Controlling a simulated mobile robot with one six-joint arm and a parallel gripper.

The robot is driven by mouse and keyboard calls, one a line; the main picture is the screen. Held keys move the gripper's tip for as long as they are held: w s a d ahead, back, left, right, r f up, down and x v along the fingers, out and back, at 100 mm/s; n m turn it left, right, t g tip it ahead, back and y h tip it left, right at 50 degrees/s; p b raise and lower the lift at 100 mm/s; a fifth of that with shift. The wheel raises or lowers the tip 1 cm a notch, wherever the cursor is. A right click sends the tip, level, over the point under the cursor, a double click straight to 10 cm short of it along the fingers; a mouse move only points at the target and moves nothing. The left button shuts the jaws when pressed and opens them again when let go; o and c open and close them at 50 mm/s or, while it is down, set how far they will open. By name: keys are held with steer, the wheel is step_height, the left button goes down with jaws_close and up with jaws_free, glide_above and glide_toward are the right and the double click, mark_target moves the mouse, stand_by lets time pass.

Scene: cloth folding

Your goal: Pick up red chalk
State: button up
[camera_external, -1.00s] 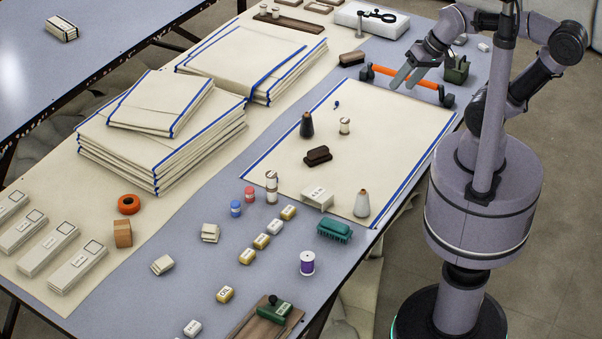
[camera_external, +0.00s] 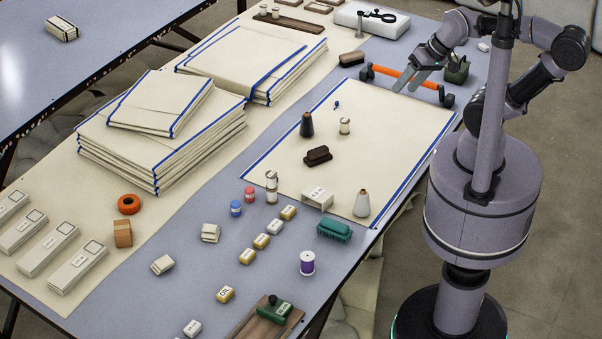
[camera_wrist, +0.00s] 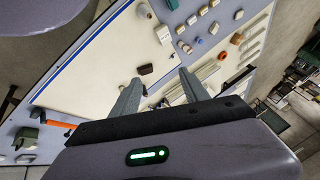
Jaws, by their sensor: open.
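The red chalk (camera_external: 250,194) is a small pinkish-red cylinder standing on the grey table, left of the cream cloth. A similar blue piece (camera_external: 236,208) stands just in front of it. My gripper (camera_external: 411,82) is open and empty. It is over the far right part of the cloth, near the orange-handled tool, well apart from the chalk. In the wrist view the two fingers of my gripper (camera_wrist: 160,80) are spread over the cloth. I cannot surely pick out the red chalk among the small items there.
A striped bottle (camera_external: 271,187) stands right beside the red chalk. Several small labelled blocks (camera_external: 261,241) lie in front. A white box (camera_external: 317,199), dark brush (camera_external: 318,156) and dark cone (camera_external: 306,125) stand on the cloth (camera_external: 390,140). Folded cloth stacks (camera_external: 160,140) are at left.

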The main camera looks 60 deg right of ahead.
stand_by(0.7)
steer(key=n+g+p, duration=0.3)
steer(key=n+p, duration=0.4)
steer(key=n, duration=0.2)
glide_above(250, 188)
steer(key=s+d, duration=0.1)
steer(key=s, duration=0.3)
step_height(250, 188, down, 23)
steer(key=shift+h, duration=0.4)
steer(key=b+x, duration=0.1)
steer(key=x, duration=0.4)
steer(key=b+x, duration=0.2)
steer(key=x, duration=0.4)
steer(key=b+x, duration=0.2)
steer(key=x, duration=0.3)
steer(key=shift+w+d+f, duration=0.1)
steer(key=shift+d+f, duration=0.15)
steer(key=shift+f, duration=0.2)
steer(key=shift+r, duration=0.1)
jaws_close()
